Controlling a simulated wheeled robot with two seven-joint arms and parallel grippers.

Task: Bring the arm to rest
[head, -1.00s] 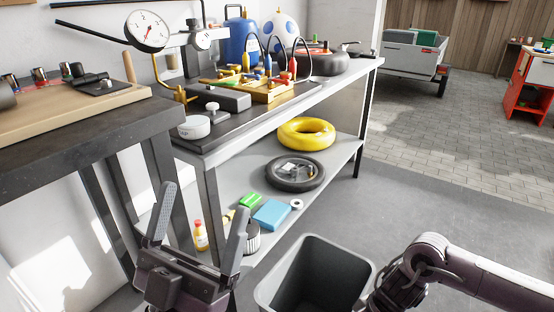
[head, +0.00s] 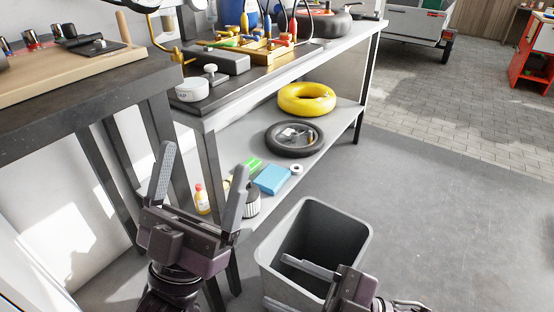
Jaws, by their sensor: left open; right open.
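My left gripper (head: 198,190) stands at the lower left with its two fingers pointing up and spread apart, empty. It is in front of the shelf bench and hides part of the lower shelf. My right gripper (head: 292,282) is at the bottom middle, over the front of the grey bin (head: 352,226). Its fingers point left and are apart, with nothing visible between them. Part of the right gripper is cut off by the bottom edge.
The bench's lower shelf (head: 338,127) holds a yellow ring (head: 307,92), a black tyre (head: 270,143), a blue box (head: 272,180) and a small bottle (head: 202,201). A dark table (head: 85,118) stands at left. The floor at right (head: 450,210) is clear.

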